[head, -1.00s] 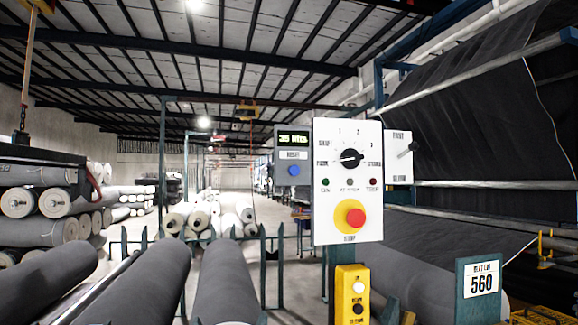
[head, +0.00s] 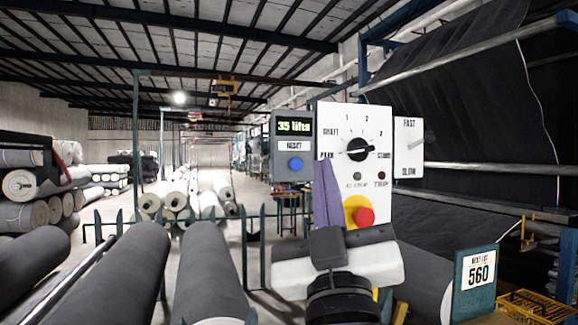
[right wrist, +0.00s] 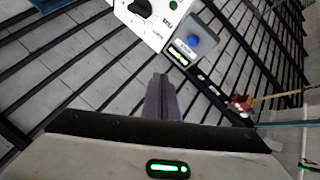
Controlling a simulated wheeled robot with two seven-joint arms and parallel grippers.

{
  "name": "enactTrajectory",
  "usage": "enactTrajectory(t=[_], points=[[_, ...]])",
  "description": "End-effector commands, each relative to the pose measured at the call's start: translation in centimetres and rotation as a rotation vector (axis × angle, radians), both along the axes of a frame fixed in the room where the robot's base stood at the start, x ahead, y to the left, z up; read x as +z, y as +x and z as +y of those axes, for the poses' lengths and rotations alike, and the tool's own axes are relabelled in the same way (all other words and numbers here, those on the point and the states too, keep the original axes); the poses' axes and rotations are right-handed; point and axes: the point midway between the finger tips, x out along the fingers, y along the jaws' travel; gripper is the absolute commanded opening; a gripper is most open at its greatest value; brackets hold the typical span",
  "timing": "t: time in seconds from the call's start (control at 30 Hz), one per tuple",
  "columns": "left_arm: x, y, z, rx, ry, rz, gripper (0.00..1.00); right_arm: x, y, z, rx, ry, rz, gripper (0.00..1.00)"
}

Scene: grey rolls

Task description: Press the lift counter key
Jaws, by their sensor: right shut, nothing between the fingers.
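The lift counter is a grey box (head: 308,176) left of the white control panel in the head view. Its green display (head: 293,127) reads "35 lifts", with a RESET label below it. Its blue round key (head: 295,164) is under the label. In the right wrist view the blue key (right wrist: 193,41) shows up and to the right of the fingertips. My right gripper (head: 326,166) is shut and empty, its purple-grey fingers pointing up. In the head view its tips are just right of the key, over the panel's lower left edge; the wrist view shows them apart from the key.
The white panel (head: 327,121) carries a black rotary knob (head: 359,149) and a red stop button (head: 364,216) on yellow, partly behind my gripper. A smaller FAST/SLOW box (head: 408,158) is at right.

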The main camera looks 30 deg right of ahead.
Motion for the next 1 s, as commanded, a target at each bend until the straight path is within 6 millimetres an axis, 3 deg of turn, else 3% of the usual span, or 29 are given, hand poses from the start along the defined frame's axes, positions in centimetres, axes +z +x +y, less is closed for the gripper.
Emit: enactTrajectory(t=[0.47,1.0], points=[[-0.3,-0.3,0.0,-0.001,0.002,0.008,0.31,0.3,0.1,-0.2,-0.008,0.001,-0.008,0.0],[-1.6,-0.4,0.0,-0.001,0.001,0.009,0.31,0.2,6.6,-1.8,-0.006,0.002,-0.008,0.0]])
